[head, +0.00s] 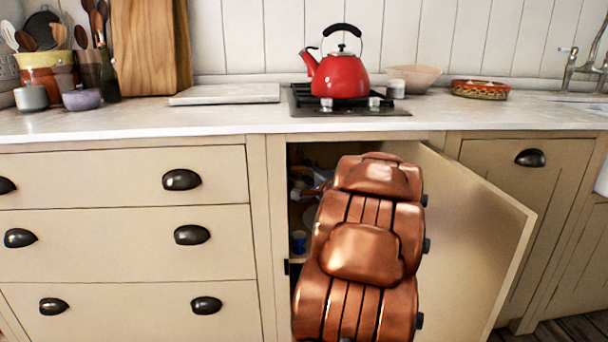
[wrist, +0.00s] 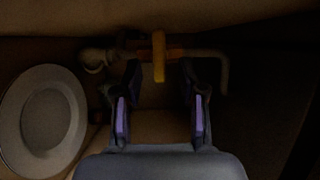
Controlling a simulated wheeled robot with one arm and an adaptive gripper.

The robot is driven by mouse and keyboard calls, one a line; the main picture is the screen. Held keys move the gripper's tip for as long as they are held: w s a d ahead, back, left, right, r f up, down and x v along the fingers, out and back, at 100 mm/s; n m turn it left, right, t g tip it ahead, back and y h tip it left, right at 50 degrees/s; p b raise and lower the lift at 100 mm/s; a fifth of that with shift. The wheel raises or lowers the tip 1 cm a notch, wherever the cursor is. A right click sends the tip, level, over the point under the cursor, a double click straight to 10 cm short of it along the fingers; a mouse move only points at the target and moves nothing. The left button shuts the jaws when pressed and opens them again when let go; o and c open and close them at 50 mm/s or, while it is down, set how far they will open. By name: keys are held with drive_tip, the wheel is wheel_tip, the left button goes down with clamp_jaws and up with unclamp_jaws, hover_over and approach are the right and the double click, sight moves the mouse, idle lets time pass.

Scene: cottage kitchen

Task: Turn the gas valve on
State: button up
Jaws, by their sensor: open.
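The gas valve shows in the wrist view as a yellow lever (wrist: 159,57) on a horizontal pipe (wrist: 205,54) inside the dark cupboard. The lever points toward the bottom of the picture, across the line of the pipe. My gripper (wrist: 158,85) is open, with one finger on each side below the lever. The lever's lower end lies between the fingertips or just beyond them; I cannot tell whether they touch. In the head view my copper-coloured arm reaches into the cupboard and hides the gripper and the valve.
The cupboard door (head: 474,230) stands open to the right of my arm. A white plate (wrist: 43,122) is at the left in the wrist view. A blue cup (head: 299,242) stands inside at the left. A red kettle (head: 340,76) sits on the hob (head: 350,107) above.

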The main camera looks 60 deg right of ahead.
sight(301, 166)
drive_tip(key=shift+b+x, duration=0.4)
drive_tip(key=shift+x, duration=1.05)
clamp_jaws()
